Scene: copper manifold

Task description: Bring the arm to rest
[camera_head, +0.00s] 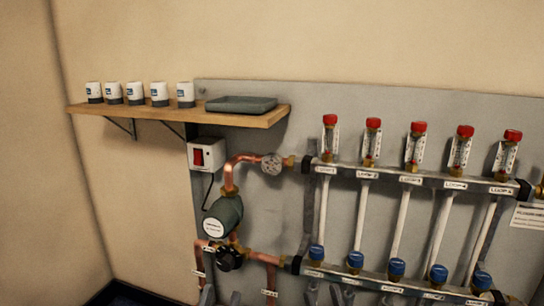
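The task names an arm but no object. Only small grey shapes (208,295) show at the bottom edge under the pump, with more grey shapes (312,293) under the lower manifold bar. They may be the tips of my grippers, but they are cut off and too dark to be sure. I see no arm clearly. Nothing appears held in front of the manifold.
A wooden shelf (160,114) holds several white-and-grey cups (136,93) and a dark tray (241,104). Below are a red switch box (207,154), copper pipe (229,176), a gauge (271,164), a pump (225,214) and a manifold with red caps (418,127) and blue caps (397,267).

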